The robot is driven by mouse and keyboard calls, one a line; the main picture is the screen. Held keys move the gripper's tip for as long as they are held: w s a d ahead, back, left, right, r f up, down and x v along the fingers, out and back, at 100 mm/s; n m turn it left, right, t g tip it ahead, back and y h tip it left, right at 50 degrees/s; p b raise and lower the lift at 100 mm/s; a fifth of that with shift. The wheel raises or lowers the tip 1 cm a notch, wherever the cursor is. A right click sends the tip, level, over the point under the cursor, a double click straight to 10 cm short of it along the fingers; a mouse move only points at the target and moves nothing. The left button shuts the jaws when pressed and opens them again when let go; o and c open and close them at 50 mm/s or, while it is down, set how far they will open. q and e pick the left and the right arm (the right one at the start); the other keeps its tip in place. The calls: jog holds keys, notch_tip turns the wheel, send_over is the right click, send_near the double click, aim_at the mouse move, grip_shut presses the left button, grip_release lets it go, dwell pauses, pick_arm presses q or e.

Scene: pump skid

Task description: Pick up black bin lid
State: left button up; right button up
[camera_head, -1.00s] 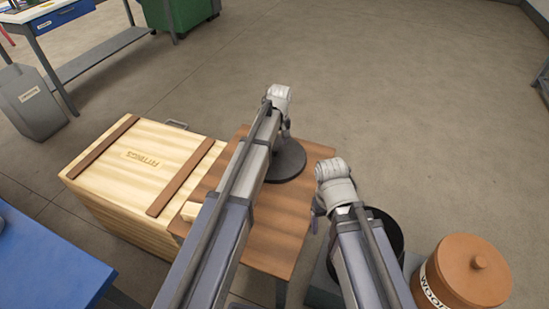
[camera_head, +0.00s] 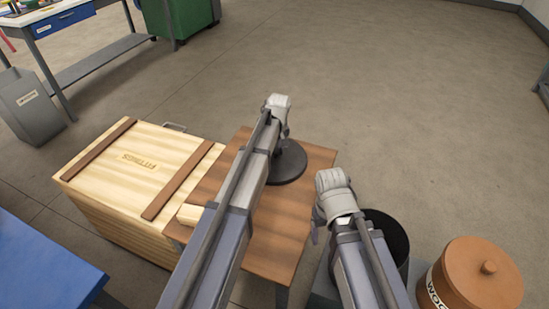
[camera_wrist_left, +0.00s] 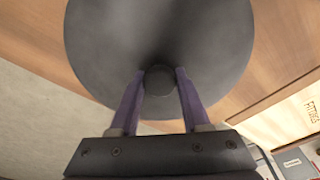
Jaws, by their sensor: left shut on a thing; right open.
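The black bin lid (camera_head: 290,163) is a dark round disc on the small wooden table (camera_head: 283,240), near its far right part. It fills the upper part of the left wrist view (camera_wrist_left: 160,45), with its round knob (camera_wrist_left: 160,80) between the two fingers. My left gripper (camera_head: 278,138) is over the lid, shut on the knob; its fingers (camera_wrist_left: 160,88) touch the knob's sides. I cannot tell whether the lid is clear of the table. My right gripper (camera_head: 318,228) is open and empty, beside the black bin (camera_head: 388,237), which is partly hidden by my right arm.
A wooden crate (camera_head: 125,200) stands left of the table. A blue surface (camera_head: 45,270) is at the lower left. A grey bin (camera_head: 30,105) and workbench are at the far left.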

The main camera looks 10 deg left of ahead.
pick_arm(q)
grip_shut()
dwell(0.3)
